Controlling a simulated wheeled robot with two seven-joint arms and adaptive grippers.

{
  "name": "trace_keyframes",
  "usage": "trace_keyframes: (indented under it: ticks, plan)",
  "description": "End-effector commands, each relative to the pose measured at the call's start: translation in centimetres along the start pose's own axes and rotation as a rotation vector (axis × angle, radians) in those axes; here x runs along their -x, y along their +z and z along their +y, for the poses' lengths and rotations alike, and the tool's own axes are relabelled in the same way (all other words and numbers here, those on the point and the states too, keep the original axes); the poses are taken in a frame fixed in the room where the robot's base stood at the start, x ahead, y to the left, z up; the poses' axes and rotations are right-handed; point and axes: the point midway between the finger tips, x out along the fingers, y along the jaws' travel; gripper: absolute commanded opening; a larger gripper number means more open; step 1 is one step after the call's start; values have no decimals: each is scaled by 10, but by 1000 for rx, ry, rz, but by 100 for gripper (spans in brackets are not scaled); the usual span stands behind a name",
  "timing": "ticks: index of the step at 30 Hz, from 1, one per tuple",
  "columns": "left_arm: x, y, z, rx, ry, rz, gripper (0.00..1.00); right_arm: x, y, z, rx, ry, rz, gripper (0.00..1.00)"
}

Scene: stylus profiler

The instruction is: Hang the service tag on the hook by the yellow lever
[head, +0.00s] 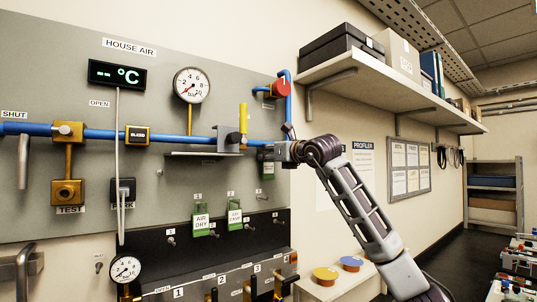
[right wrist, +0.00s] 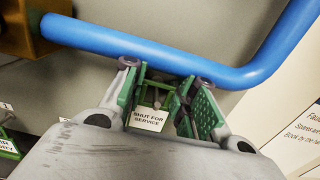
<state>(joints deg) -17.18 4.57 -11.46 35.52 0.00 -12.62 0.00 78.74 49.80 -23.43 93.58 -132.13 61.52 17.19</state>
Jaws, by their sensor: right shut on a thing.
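The service tag (right wrist: 149,120) is green with a white label reading "SHUT FOR SERVICE". My right gripper (right wrist: 165,80) is shut on it in the right wrist view, and the label shows between the fingers. In the head view the tag (head: 268,170) hangs just below my right gripper (head: 274,152), in front of the panel's right edge. The yellow lever (head: 243,118) stands upright to the left of the gripper, above the grey bracket on the blue pipe. I cannot make out the hook by the lever. My left gripper is not in view.
The blue pipe (right wrist: 160,52) runs just beyond my right fingertips in the right wrist view. A red knob (head: 281,88) sits above the gripper. Other green tags (head: 201,220) hang lower on the panel. A shelf (head: 370,80) with boxes juts out at upper right.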

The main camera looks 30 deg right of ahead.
Motion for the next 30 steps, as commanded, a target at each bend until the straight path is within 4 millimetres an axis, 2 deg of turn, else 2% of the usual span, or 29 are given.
trace_keyframes:
  ticks: [19, 20, 21, 25, 30]
  plan:
    - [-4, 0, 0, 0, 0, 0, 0, 0, -4, 0, 0, 0, 0, 0]
    - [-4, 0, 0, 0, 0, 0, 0, 0, -4, 0, 0, 0, 0, 31]
    - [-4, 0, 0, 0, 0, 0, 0, 0, -4, 0, 0, 0, 0, 37]
    - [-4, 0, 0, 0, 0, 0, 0, 0, -4, 0, 0, 0, 0, 53]
    - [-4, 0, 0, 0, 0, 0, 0, 0, -4, 0, 0, 0, 0, 53]
